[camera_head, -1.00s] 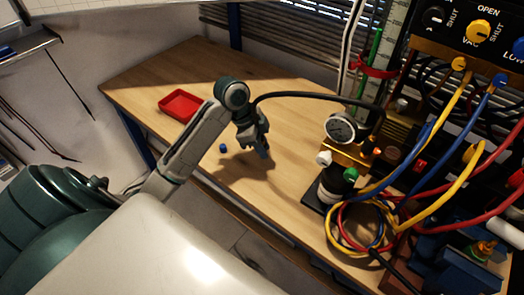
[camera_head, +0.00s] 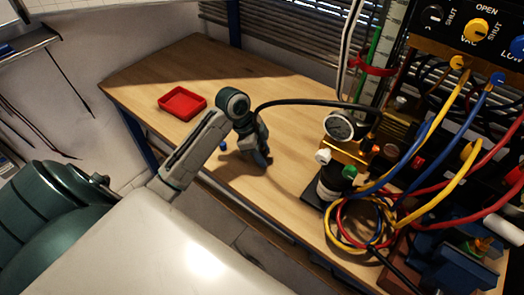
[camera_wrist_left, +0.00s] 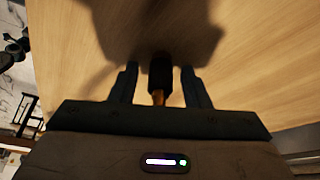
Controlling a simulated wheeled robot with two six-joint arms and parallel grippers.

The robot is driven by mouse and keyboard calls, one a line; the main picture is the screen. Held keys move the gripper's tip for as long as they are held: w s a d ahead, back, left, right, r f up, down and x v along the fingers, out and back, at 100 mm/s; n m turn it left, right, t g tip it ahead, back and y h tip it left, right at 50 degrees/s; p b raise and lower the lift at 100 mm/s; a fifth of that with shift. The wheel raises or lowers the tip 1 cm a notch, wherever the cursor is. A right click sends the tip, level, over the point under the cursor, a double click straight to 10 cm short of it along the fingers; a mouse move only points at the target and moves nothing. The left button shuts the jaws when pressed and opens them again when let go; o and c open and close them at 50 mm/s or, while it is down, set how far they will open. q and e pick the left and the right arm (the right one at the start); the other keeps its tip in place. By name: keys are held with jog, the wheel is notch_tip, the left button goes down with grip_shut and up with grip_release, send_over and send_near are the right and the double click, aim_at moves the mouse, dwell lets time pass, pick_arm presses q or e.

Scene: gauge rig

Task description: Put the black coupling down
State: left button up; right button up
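The black coupling (camera_wrist_left: 160,75), with a brass-coloured end, stands between the two fingers of my left gripper (camera_wrist_left: 160,86) in the left wrist view. A narrow gap shows on each side of it, so the fingers are open around it. In the head view my left gripper (camera_head: 262,158) points down close over the wooden bench (camera_head: 200,65). The coupling is hard to make out there, and I cannot tell whether it touches the wood. A black hose (camera_head: 310,103) arches from the gripper area to the gauge (camera_head: 339,126). My right gripper is not in view.
A red tray (camera_head: 182,104) lies on the bench behind the gripper, and a small blue piece (camera_head: 223,146) lies left of it. A brass gauge block, a black-and-white cylinder (camera_head: 331,184) and coiled coloured hoses (camera_head: 362,225) stand to the right. Bare wood surrounds the gripper.

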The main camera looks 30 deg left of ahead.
pick_arm(q)
jog(key=v, duration=1.2)
jog(key=shift+b, duration=0.45)
jog(key=shift+r, duration=0.1)
